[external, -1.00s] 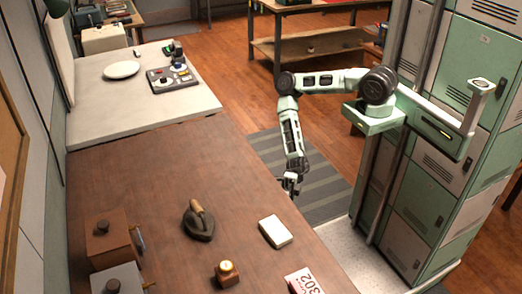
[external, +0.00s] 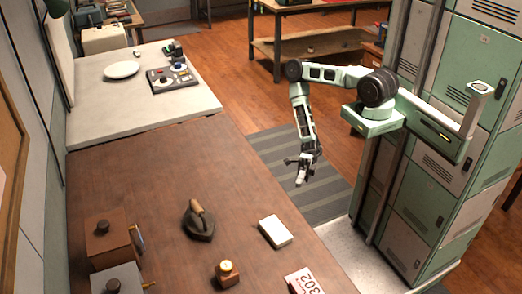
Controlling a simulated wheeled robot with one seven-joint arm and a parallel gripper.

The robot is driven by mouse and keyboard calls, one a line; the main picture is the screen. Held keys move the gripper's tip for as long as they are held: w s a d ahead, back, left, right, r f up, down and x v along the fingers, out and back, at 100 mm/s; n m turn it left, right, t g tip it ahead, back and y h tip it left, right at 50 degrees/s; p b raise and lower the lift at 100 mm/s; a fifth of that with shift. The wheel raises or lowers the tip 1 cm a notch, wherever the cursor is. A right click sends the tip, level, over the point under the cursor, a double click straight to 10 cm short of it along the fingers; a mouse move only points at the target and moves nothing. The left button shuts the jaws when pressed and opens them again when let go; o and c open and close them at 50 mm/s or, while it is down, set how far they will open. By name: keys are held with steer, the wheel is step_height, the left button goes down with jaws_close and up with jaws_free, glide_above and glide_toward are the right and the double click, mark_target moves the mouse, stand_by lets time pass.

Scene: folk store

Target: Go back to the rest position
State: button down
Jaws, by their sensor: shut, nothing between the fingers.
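My gripper (external: 300,181) hangs at the end of my bent arm, pointing down, just off the right edge of the brown table (external: 150,180) in the picture. It is shut and empty, and appears over the striped mat on the floor. It touches nothing that I can see.
On the table are an old iron (external: 199,222), a white block (external: 275,231), a small brass-topped item (external: 227,271), a 302 card (external: 304,282) and boxes (external: 108,243) at left. Green lockers (external: 440,190) stand at right. The striped mat (external: 325,202) is clear.

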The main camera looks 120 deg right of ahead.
steer(key=shift+r, duration=0.1)
steer(key=s+a+r+m+g+h, duration=0.4)
steer(key=a+r+m, duration=0.2)
steer(key=r, duration=0.3)
steer(key=s+a+r+m+g+h, duration=0.4)
steer(key=a+r+m, duration=0.2)
steer(key=r, duration=0.3)
steer(key=s+a+r+m+g+h, duration=0.4)
steer(key=a+r+m, duration=0.3)
steer(key=r, duration=0.3)
steer(key=shift+s+g, duration=0.4)
steer(key=shift+s, duration=0.05)
steer(key=shift+r, duration=0.1)
